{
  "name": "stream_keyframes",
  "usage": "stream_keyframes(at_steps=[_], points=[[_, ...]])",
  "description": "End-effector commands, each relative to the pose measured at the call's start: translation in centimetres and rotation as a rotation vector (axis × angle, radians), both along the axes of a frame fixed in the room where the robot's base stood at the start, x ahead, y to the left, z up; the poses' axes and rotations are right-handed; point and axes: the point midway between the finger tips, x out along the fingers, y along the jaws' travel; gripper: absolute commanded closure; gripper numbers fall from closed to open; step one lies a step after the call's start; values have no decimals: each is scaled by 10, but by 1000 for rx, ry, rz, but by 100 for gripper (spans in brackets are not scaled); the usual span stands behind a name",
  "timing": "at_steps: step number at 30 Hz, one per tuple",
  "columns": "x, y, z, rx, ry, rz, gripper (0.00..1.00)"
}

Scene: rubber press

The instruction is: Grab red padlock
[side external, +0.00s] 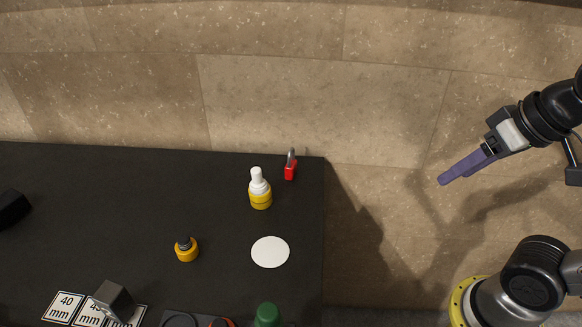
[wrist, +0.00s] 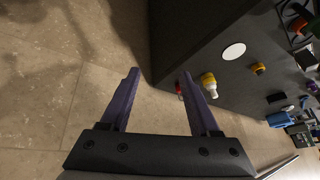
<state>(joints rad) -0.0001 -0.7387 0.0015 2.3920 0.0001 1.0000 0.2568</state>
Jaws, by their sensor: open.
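The red padlock (side external: 290,171) with a grey shackle stands at the far right corner of the black table in the side external view. In the wrist view the padlock (wrist: 180,92) shows small, partly hidden behind the right finger. My gripper (side external: 442,181) has purple fingers and is off the table's right side, well apart from the padlock. In the wrist view my gripper (wrist: 160,75) is open, with only floor and the table edge between its fingers.
A yellow bottle with white top (side external: 260,190) stands just left of the padlock on the black table (side external: 110,205). A white disc (side external: 270,252), a yellow-and-black part (side external: 186,249), a green item (side external: 267,315) and a grey block above "40 mm" cards (side external: 64,306) are nearer.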

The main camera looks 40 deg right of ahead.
Motion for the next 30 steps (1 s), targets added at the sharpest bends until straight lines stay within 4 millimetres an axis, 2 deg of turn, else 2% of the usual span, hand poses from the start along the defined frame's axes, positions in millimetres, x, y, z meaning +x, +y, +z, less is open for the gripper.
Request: stream_keyframes(at_steps=[1, 5, 9, 12, 15, 19, 23, 26, 30], points=[[10, 0, 16, 27, 1, -50, 38], [38, 1, 50, 94, 22, -177, 38], [80, 4, 83, 161, 67, -314, 38], [118, 7, 100, 200, 106, -411, 38], [157, 11, 109, 231, 146, -498, 38], [208, 18, 108, 255, 199, -594, 38], [259, 25, 93, 264, 253, -671, 38], [295, 32, 72, 260, 296, -714, 38], [338, 42, 32, 239, 355, -736, 38]])
